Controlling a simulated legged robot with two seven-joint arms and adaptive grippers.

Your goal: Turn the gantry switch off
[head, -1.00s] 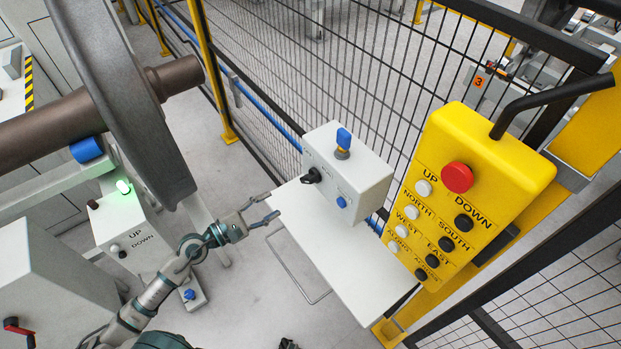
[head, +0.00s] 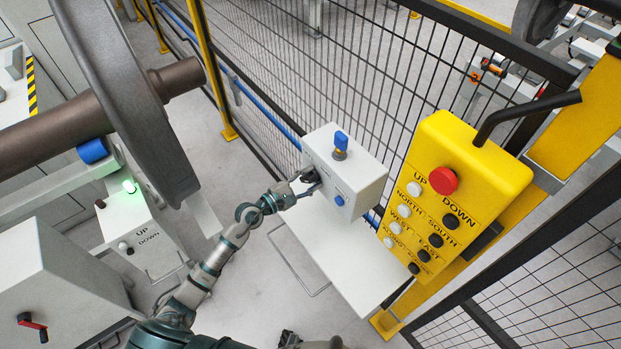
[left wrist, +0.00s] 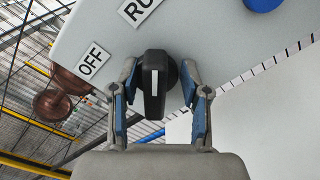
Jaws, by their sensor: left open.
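The gantry switch is a black rotary knob (left wrist: 154,85) with a white line, on a light grey control box (head: 362,185). In the left wrist view the line runs up the picture, toward the RUN label (left wrist: 139,9); the OFF label (left wrist: 93,61) lies to the left. My left gripper (head: 312,182) is at the box's left front face. In the left wrist view its blue-padded fingers (left wrist: 160,108) are open, one on each side of the knob, with visible gaps. In the head view the gripper largely hides the knob.
The box carries a blue-topped switch (head: 341,143) and a blue button (head: 339,200), above a white shelf (head: 350,265). A yellow pendant (head: 455,190) with a red button stands to the right. Black mesh fencing (head: 300,75) lies behind. A large wheel (head: 125,100) is at left.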

